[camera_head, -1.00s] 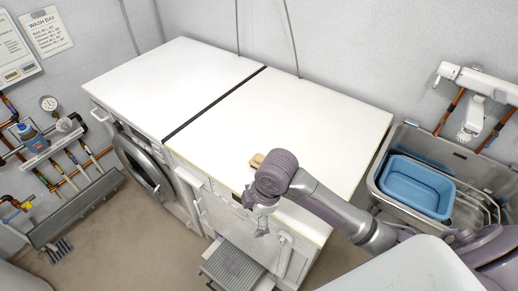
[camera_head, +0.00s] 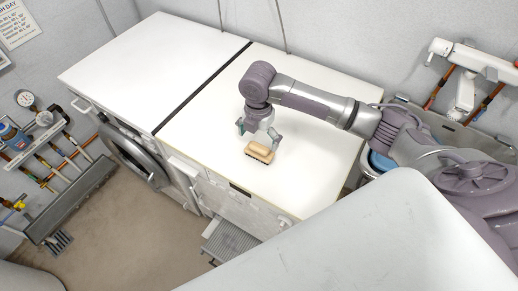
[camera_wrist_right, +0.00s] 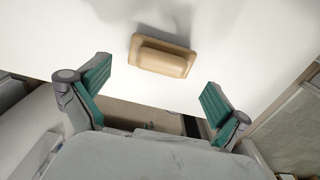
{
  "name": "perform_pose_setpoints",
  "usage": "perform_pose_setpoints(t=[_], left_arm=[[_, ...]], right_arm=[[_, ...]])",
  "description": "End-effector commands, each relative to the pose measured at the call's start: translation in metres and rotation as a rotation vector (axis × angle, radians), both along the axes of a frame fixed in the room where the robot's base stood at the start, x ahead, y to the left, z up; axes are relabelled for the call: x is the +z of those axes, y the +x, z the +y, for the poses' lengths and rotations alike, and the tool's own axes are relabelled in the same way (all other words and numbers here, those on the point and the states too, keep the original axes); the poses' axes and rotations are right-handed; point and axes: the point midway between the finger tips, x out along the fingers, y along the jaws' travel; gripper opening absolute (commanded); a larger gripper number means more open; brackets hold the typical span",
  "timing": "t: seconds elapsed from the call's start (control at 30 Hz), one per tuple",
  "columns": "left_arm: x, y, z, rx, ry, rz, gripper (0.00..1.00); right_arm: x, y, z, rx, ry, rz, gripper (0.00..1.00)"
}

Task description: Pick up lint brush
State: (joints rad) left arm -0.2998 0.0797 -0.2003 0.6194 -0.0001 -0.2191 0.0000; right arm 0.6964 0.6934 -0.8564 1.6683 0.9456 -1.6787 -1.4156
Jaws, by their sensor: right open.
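The lint brush (camera_head: 259,152) is a small wooden block with dark bristles along its lower edge in the head view. It lies on the white top of the right-hand machine, near the front edge. In the right wrist view the brush (camera_wrist_right: 162,56) shows as a tan oblong with a raised handle, lying slightly tilted. My right gripper (camera_head: 258,132) is over the worktop, right at the brush in the head view. Its green-padded fingers (camera_wrist_right: 155,105) are spread wide, with the brush beyond the tips and nothing between them. My left gripper is not in view.
The white worktop (camera_head: 310,165) is otherwise clear, with a dark seam (camera_head: 205,88) between its two halves. A front-loading washer door (camera_head: 133,157) faces the floor at left. A metal sink (camera_head: 450,130) with a blue basin (camera_head: 381,163) stands at right, partly hidden by my arm.

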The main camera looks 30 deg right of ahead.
Motion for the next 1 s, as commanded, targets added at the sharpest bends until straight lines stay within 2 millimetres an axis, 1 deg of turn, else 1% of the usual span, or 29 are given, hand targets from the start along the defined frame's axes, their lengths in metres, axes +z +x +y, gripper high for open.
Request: perform_pose_setpoints(t=[0.13,0.23,0.37,0.4,0.5,0.6,0.77,0.87,1.0], left_arm=[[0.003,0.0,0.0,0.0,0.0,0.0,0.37],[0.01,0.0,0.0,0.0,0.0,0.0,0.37],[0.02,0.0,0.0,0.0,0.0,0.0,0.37],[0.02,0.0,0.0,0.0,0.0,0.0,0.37],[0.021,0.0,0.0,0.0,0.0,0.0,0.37],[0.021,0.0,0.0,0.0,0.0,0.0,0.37],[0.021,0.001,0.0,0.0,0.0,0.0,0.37],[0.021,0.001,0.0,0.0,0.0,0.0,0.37],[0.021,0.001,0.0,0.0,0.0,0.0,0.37]], right_arm=[[-0.009,-0.001,0.0,0.001,0.0,0.001,1.0],[-0.018,-0.002,-0.001,0.0,-0.001,0.003,1.0],[-0.038,-0.002,-0.002,-0.001,-0.001,0.003,1.0],[-0.045,-0.002,-0.002,-0.001,-0.001,0.003,1.0],[-0.056,-0.002,-0.002,0.001,0.0,0.002,1.0],[-0.06,-0.001,-0.002,0.002,0.0,-0.001,1.0],[-0.06,-0.001,-0.002,0.002,-0.001,-0.002,1.0],[-0.06,-0.001,-0.002,0.001,0.0,-0.001,0.85],[-0.059,-0.001,-0.002,0.001,0.0,-0.001,0.62]])
